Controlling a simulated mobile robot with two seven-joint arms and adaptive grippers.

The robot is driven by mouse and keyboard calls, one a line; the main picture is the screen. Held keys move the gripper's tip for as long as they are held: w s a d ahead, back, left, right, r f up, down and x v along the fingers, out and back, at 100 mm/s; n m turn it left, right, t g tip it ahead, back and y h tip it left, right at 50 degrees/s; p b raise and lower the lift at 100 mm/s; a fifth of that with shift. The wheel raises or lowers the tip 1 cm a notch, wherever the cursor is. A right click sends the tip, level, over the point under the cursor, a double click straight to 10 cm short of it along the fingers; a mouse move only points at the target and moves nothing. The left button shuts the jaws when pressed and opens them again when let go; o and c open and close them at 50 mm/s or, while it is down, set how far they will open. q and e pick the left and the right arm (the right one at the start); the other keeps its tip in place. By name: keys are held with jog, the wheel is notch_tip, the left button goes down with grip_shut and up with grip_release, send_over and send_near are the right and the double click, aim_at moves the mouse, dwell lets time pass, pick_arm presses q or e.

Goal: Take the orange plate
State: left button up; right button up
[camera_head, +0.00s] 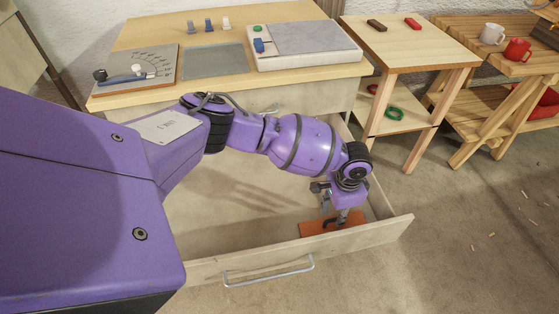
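The orange plate (314,229) lies flat on the floor of the open drawer, in its front right corner. A dark handle-like piece (327,224) shows on top of it. My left gripper (341,216) points down from the purple arm right above the plate, with its tips at or close to the dark piece. The gripper hides part of the plate. I cannot tell whether its fingers are open or closed on that piece. My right gripper is not in view.
The open drawer (220,269) has a front panel with a metal handle (270,273). Above it, the worktop holds a dial board (160,62), a grey mat (215,62) and a white box (303,44). A small table (394,43) and a bench with mugs (517,49) stand right.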

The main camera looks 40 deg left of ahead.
pick_arm(q)
jog(key=f, duration=0.3)
jog(key=f+b, duration=0.1)
jog(key=f, duration=0.1)
jog(key=shift+w+f, duration=0.1)
jog(key=shift+w, duration=0.3)
grip_shut()
